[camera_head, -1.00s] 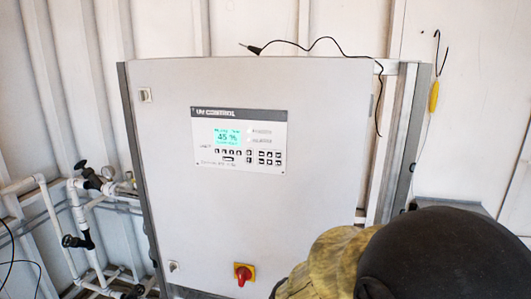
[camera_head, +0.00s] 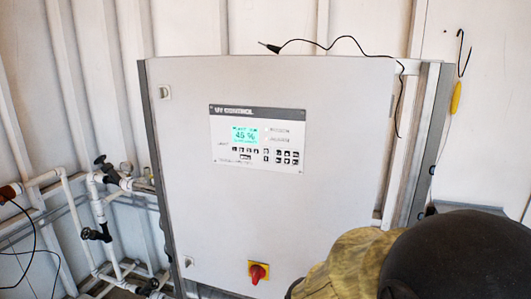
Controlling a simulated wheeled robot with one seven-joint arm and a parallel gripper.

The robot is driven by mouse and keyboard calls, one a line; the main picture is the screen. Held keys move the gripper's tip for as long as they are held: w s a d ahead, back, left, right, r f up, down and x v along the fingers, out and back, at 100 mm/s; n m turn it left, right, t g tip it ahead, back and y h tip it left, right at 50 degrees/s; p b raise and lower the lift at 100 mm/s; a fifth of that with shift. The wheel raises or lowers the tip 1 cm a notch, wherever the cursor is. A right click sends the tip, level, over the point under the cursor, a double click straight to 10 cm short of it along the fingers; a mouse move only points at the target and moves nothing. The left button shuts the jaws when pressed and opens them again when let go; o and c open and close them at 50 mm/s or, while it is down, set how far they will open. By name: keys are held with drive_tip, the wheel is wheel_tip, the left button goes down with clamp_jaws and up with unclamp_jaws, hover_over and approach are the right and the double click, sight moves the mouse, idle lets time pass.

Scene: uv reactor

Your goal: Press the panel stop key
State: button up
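The UV control panel (camera_head: 225,163) is set in the upper middle of a large grey cabinet door (camera_head: 220,215). Its lit screen (camera_head: 245,136) reads about 45 or 46 %. Rows of small dark keys (camera_head: 280,156) lie below and to the right of the screen. Their labels are too small to read, so I cannot tell which one is the stop key. My gripper is not in view. A dark rounded shape and a yellowish part fill the lower right corner, in front of the cabinet's lower right side.
A red rotary switch (camera_head: 258,272) on a yellow plate sits low on the door. White pipes with valves (camera_head: 100,215) stand at the left. A black cable (camera_head: 345,40) lies over the cabinet top. A yellow item (camera_head: 456,97) hangs at the right. The space before the panel looks clear.

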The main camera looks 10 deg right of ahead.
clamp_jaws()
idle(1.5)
